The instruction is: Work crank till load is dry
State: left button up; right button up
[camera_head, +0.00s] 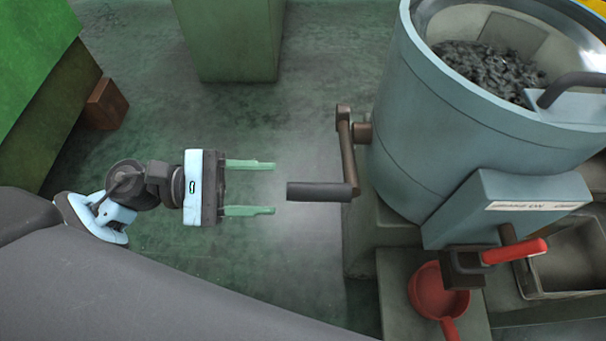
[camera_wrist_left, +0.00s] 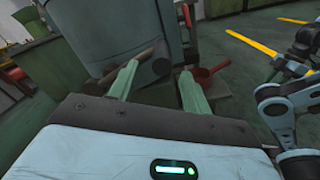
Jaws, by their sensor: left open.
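The crank (camera_head: 347,150) sticks out from the left side of a pale blue drum (camera_head: 430,125). Its dark grip (camera_head: 320,191) points left toward my left gripper. The load (camera_head: 490,68), dark loose pieces, lies inside the open drum. My left gripper (camera_head: 276,188) is open and empty, with its green fingers pointing at the grip's free end and a small gap between. In the left wrist view the crank (camera_wrist_left: 125,70) shows near the fingers (camera_wrist_left: 155,85). My right gripper is not seen in the head view; part of my right arm shows in the wrist view.
A red-handled lever (camera_head: 515,251) sits on the drum's front box, above a red pan (camera_head: 438,292). A grey tray (camera_head: 575,262) is at the right. Green cabinets (camera_head: 230,40) stand at the back and left. Floor around the left gripper is clear.

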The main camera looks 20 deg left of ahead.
aim_at(300, 191)
pick_arm(q)
jog(key=d, duration=0.2)
jog(key=w+d+n+p, duration=0.1)
jog(key=d, duration=0.1)
jog(key=d+n+p, duration=0.1)
jog(key=d, duration=0.1)
jog(key=shift+w+d, duration=0.2)
jog(key=shift+w, duration=0.15)
jog(key=shift+w+d+f, duration=0.1)
jog(key=shift+w+d, duration=0.1)
jog(key=shift+d, duration=0.45)
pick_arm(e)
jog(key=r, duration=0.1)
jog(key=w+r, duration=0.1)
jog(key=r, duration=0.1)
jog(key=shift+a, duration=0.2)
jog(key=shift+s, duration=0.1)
pick_arm(q)
jog(key=shift+c, duration=0.3)
jog(key=c, duration=1)
grip_shut()
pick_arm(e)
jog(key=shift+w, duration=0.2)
